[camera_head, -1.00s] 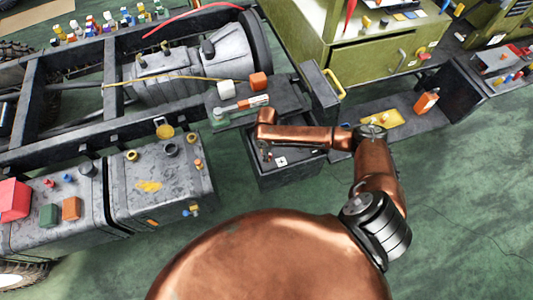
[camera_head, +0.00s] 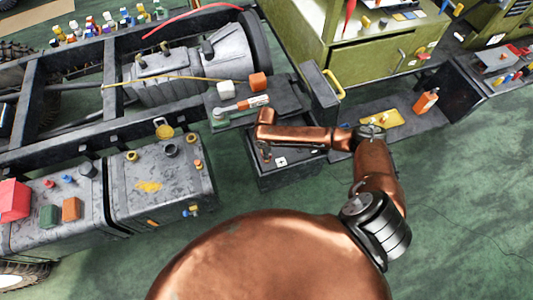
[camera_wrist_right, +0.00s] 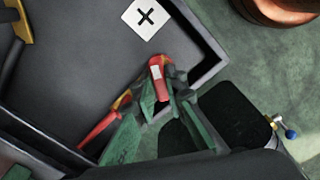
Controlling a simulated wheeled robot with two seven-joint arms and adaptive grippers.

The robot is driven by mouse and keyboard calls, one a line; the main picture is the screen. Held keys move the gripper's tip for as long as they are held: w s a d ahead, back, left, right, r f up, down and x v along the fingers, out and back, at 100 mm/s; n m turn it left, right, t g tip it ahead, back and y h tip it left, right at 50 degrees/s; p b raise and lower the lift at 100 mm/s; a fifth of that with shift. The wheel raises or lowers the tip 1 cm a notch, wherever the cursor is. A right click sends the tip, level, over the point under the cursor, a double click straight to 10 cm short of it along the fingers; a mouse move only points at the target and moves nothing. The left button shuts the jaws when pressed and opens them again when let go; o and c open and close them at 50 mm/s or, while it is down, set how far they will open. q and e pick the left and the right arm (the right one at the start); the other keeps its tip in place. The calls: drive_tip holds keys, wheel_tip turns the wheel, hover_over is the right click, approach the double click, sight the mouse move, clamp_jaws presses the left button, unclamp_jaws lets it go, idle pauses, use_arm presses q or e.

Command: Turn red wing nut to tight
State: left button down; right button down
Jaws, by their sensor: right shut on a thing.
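The red wing nut (camera_wrist_right: 157,69) shows in the right wrist view, with a pale patch on it, at the tips of my right gripper (camera_wrist_right: 161,88). The gripper is shut on it, and its greenish fingers hide the lower part of the nut. In the head view my copper right arm reaches left over a dark box (camera_head: 291,178), with its wrist end above the box. There the fingertips and the nut are too small or hidden to make out. I cannot tell how tight the nut is. My left gripper is not in view.
A white label with a black cross (camera_wrist_right: 146,18) lies on the box top. A red and yellow part (camera_wrist_right: 101,127) lies left of the fingers. The box has a raised rim (camera_wrist_right: 207,69). A black chassis rail (camera_head: 60,146) and grey tank (camera_head: 165,190) stand to the left.

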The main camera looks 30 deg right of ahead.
drive_tip(key=shift+r+p, duration=0.1)
drive_tip(key=shift+p, duration=0.35)
drive_tip(key=m+p, duration=1.1)
drive_tip(key=p, duration=0.3)
drive_tip(key=shift+s+a, duration=0.1)
drive_tip(key=shift+m+p, duration=0.4)
drive_tip(key=shift+m, duration=0.2)
drive_tip(key=m+p, duration=0.2)
drive_tip(key=m, duration=0.1)
drive_tip(key=shift+m, duration=0.3)
drive_tip(key=m+p, duration=0.2)
drive_tip(key=m, duration=0.2)
drive_tip(key=shift+m, duration=0.3)
drive_tip(key=m+p, duration=0.1)
drive_tip(key=m, duration=0.2)
drive_tip(key=shift+m+p, duration=0.45)
drive_tip(key=shift+m, duration=1.65)
